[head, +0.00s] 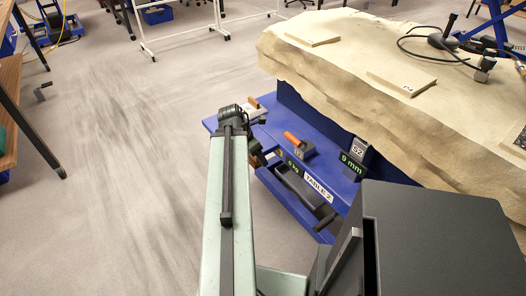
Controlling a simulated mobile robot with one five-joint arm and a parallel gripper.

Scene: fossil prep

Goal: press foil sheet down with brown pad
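My pale green arm runs up the middle of the head view and ends in a dark joint. I cannot make out my gripper or its fingers. A small brown block (253,102) stands at the left end of the blue table ledge (328,170), close to the arm's dark joint. I cannot tell whether it is the brown pad. No foil sheet can be made out. The large pale fossil block (420,125) rests on the blue stand, with flat tan plates (312,40) on its top.
A black cable (415,45) lies on the fossil block.

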